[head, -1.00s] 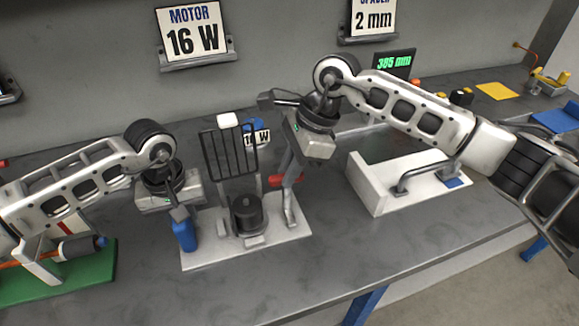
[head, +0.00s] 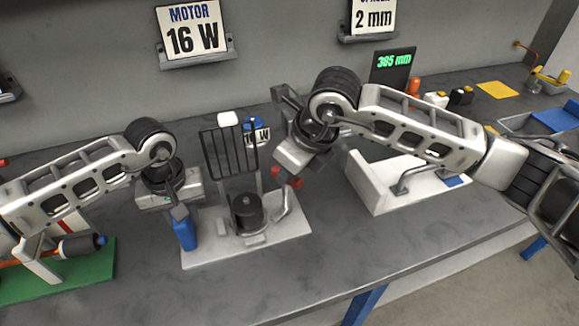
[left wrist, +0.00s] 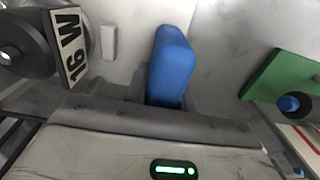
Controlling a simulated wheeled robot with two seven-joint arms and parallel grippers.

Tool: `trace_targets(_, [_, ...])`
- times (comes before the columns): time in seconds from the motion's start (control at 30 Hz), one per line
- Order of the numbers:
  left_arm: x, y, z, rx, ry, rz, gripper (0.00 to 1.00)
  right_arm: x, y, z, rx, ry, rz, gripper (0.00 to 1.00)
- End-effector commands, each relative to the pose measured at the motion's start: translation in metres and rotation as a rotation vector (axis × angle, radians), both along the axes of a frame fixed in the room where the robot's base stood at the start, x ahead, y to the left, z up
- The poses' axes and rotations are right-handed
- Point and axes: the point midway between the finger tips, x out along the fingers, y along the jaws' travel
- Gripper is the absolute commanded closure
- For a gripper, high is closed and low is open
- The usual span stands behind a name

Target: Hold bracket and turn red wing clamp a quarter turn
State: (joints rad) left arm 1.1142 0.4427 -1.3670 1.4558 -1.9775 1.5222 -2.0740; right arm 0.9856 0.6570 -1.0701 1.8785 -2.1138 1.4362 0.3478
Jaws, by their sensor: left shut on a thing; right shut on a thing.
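A white base plate (head: 210,257) carries a black cylinder (head: 247,210), a dark wire guard (head: 228,152) and an upright bracket. My left gripper (head: 180,213) is shut on a blue block (head: 185,236) at the plate's left side. The left wrist view shows this blue block (left wrist: 172,65) between the fingers. The red wing clamp (head: 294,183) is at the right side of the fixture. My right gripper (head: 284,177) is tilted and shut on it, with red showing beside the fingers. The fingertips and part of the clamp are hidden.
A white-walled tray (head: 385,200) stands close to the right of the plate. A green board (head: 90,275) lies at the left. The front of the bench is clear.

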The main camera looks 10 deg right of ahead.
Motion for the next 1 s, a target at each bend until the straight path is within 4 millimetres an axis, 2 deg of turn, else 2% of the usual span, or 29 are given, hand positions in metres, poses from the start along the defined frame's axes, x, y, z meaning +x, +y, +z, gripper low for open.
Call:
trace_targets(0.5, [0.0007, 0.0003, 0.0009, -0.001, -0.002, 0.002, 1.0, -0.001, 0.0027, 0.0004, 0.001, 0.0, -0.408, 1.0])
trace_targets(1.0, [0.0007, 0.0003, 0.0008, -0.001, -0.002, 0.003, 1.0, -0.0012, 0.003, 0.0003, 0.001, 0.0, -0.532, 1.0])
